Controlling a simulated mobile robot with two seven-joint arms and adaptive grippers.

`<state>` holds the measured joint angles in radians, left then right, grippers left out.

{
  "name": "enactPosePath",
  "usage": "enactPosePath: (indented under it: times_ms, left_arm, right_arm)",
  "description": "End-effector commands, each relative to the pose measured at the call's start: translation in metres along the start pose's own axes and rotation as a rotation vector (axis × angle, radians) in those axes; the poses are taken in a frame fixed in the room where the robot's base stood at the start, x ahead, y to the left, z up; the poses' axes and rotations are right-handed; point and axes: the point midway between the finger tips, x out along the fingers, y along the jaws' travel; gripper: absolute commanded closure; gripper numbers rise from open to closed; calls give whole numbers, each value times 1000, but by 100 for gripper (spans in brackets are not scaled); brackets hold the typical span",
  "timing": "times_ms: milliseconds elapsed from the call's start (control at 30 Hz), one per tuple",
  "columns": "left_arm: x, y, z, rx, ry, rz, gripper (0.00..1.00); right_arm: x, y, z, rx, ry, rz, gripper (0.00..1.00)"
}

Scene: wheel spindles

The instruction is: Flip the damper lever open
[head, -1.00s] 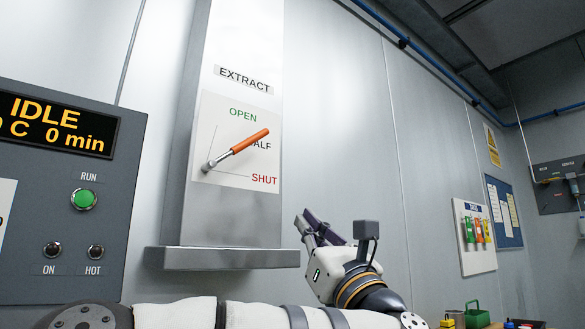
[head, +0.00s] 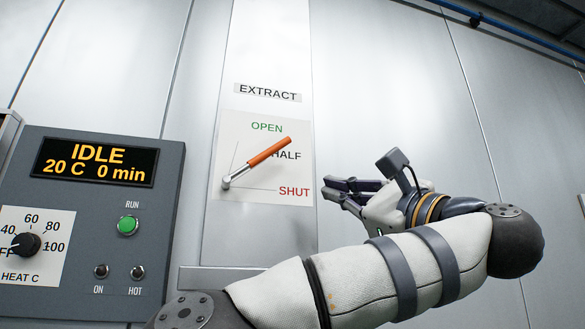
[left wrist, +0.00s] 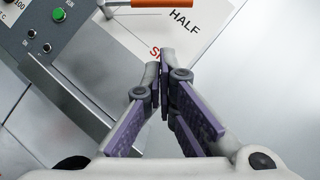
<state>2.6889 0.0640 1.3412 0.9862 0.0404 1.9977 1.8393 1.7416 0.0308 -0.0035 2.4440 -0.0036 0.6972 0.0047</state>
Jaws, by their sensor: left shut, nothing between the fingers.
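The damper lever (head: 256,162) has an orange grip and a metal pivot at its lower left. It slants up to the right on a white plate (head: 232,135) marked OPEN, HALF and SHUT, with its tip near HALF. The plate is under the EXTRACT label. My left gripper (head: 327,188) is shut and empty, just right of the plate near the SHUT mark and apart from the lever. In the left wrist view the fingertips (left wrist: 162,75) meet below the lever's orange grip (left wrist: 157,3), which shows at the top edge. My right gripper is out of view.
A grey control panel (head: 75,265) stands at the left, with an IDLE display, a heat knob (head: 25,244), a green RUN button (head: 127,224) and two switches. A metal ledge (head: 222,279) juts out below the plate.

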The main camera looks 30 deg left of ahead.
Motion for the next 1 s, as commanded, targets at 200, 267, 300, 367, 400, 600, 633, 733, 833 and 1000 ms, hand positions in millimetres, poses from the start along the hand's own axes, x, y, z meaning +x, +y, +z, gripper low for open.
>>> enactPosePath:
  times_ms: [200,267,300,367,400,600,633,733,833,1000]
  left_arm:
    - [5,0,1,1,-1,0,100]
    - [13,-1,3,0,-2,0,100]
    - [21,-1,4,-1,-3,1,100]
    - [34,-1,5,-2,-4,1,100]
    - [43,-2,6,-3,-4,2,100]
    - [87,-2,8,-4,-5,1,100]
    - [94,-2,8,-4,-5,2,100]
    - [110,-3,16,-8,-6,0,100]
    - [120,-2,26,-6,-5,-1,100]
    - [128,-1,30,0,-2,-1,100]
  right_arm:
    - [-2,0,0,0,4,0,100]
    - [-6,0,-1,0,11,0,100]
    - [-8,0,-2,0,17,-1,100]
    - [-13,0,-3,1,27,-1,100]
    - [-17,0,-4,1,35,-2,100]
    - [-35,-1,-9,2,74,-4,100]
    - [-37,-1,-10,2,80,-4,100]
    - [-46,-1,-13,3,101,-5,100]
    - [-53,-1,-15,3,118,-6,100]
    - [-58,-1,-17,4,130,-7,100]
